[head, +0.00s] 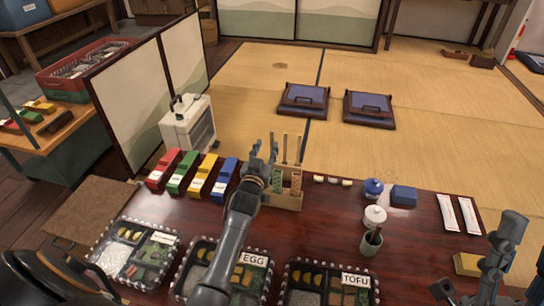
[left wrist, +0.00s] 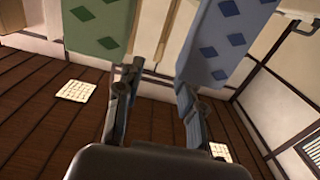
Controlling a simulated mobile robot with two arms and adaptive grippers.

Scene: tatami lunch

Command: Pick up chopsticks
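A wooden holder (head: 287,201) stands at the back of the dark lunch table. It has a green patterned piece (head: 277,181) and a reddish-brown patterned piece (head: 296,184) on it. Thin brown sticks (head: 298,149), which look like chopsticks, stand upright there. My left gripper (head: 265,155) is just left of the holder, its fingers apart. In the left wrist view the gripper (left wrist: 157,88) shows a clear gap between its fingers. A green diamond-patterned piece (left wrist: 98,28) and a blue one (left wrist: 222,42) are close beyond the fingertips. I cannot tell contact. My right arm is at the lower right; its fingers are unclear.
Red, green, yellow and blue blocks (head: 226,181) line up left of my left gripper. Bento boxes (head: 328,268) lie along the front. A blue jar (head: 373,187), a white pot (head: 375,216), a dark cup (head: 371,242) and white packets (head: 448,212) stand to the right.

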